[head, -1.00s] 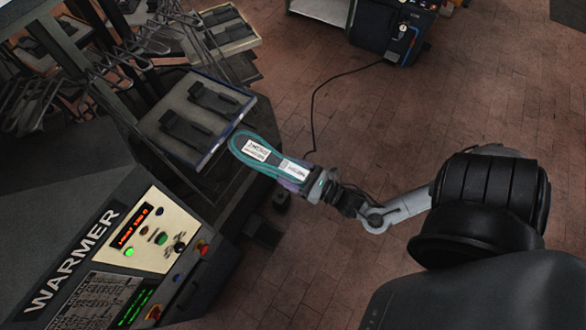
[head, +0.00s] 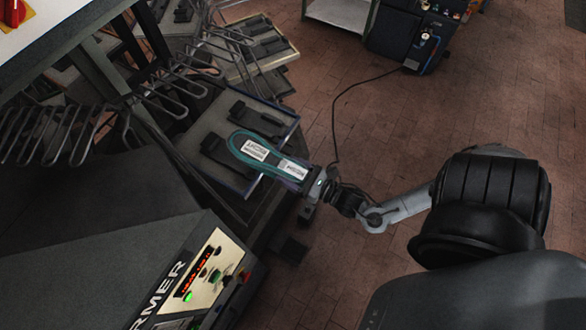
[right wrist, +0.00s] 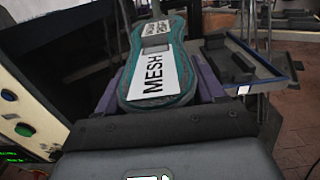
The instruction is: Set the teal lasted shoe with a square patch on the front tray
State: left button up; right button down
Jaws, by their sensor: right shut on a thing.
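The teal shoe (head: 240,138) is in my right gripper (head: 302,185), gripped at its near end and stretching left over the front tray. Two white labels lie along its upturned face; in the right wrist view the shoe (right wrist: 128,86) shows the word MESH on the nearer one. I cannot make out a square patch. The front tray (head: 190,138) is grey with a bluish rim and two black holders, partly covered by the shoe. I cannot tell how high the shoe is above it. My left gripper is not in view.
The warmer's panel (head: 208,272) stands at the lower left, near the tray. Wire racks (head: 60,130) are at the left. Another tray (head: 262,45) with black holders sits behind. A dark cabinet (head: 405,40) stands at the back. The brick floor on the right is open.

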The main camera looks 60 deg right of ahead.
aim_at(267, 160)
jog(key=shift+w+f+b, duration=0.1)
jog(key=shift+w+b, duration=0.4)
jog(key=shift+w, duration=0.95)
jog(key=shift+w+f+b, duration=0.15)
jog(key=shift+w+b, duration=0.75)
jog(key=shift+w, duration=0.5)
jog(key=shift+w+f+b, duration=0.1)
jog(key=shift+w+b, duration=0.8)
jog(key=shift+w, duration=0.45)
jog(key=shift+w+d+f+b, duration=0.15)
jog(key=shift+w+b, duration=1.1)
jog(key=shift+w, duration=0.65)
jog(key=shift+w+a+f+b, duration=0.15)
jog(key=shift+w+b, duration=1.05)
jog(key=shift+w, duration=0.65)
jog(key=w+b, duration=0.3)
jog(key=w, duration=0.1)
jog(key=shift+d+f, duration=0.15)
jog(key=shift+f, duration=0.2)
jog(key=shift+s+f+b, duration=0.15)
jog(key=shift+f+b, duration=0.4)
jog(key=shift+f, duration=0.65)
jog(key=shift+f+b, duration=0.6)
jog(key=shift+f, duration=0.2)
